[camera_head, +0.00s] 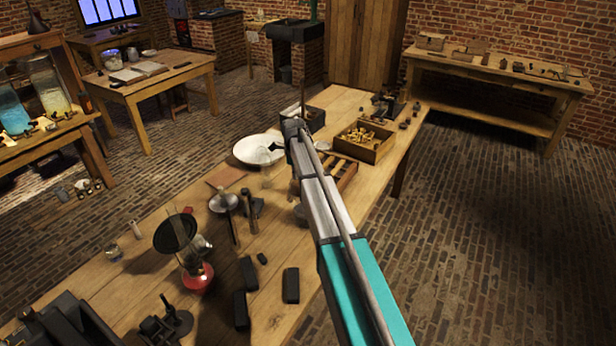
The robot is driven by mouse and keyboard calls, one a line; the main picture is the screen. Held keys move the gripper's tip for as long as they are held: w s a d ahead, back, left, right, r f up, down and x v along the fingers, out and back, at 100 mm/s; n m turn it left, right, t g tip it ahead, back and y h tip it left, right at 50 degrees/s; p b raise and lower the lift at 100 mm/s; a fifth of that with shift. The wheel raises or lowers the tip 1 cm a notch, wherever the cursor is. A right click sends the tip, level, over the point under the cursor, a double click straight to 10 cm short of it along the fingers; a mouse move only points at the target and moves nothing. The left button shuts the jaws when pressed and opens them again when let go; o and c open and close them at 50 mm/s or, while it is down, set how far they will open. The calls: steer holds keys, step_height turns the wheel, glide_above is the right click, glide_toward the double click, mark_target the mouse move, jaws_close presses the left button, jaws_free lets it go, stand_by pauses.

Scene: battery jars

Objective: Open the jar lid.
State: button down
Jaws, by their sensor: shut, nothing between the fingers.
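Two large glass jars stand on the table at the far left. One jar holds blue liquid (12,112) and the other holds pale yellowish contents (48,88). A smaller jar with a pale top (112,60) stands on the small table behind them. I cannot tell which jar the task means, and any lids are too small to make out. My arm reaches from the lower right over the long table. The small dark tip of my gripper (275,147) shows at its far end over the white bowl, shut and empty, well away from the jars.
The long wooden table (150,232) holds a white bowl (257,149), a red-based lamp (195,272), several black blocks and an open wooden box of parts (366,141). The small table (178,64) carries an open book. The brick floor at right is clear.

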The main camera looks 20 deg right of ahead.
steer(key=shift+w+a+f, duration=0.15)
steer(key=shift+w+a, duration=1.35)
steer(key=shift+a, duration=0.3)
steer(key=shift+s+d+r+p, duration=0.85)
steer(key=shift+s+d+r, duration=0.2)
steer(key=shift+d, duration=0.15)
steer(key=shift+r+p, duration=0.35)
steer(key=w+a+r+p, duration=0.4)
steer(key=a+r+p, duration=0.1)
steer(key=shift+w+a+r+p, duration=0.25)
steer(key=shift+w+r+p, duration=0.1)
steer(key=shift+r+p, duration=0.05)
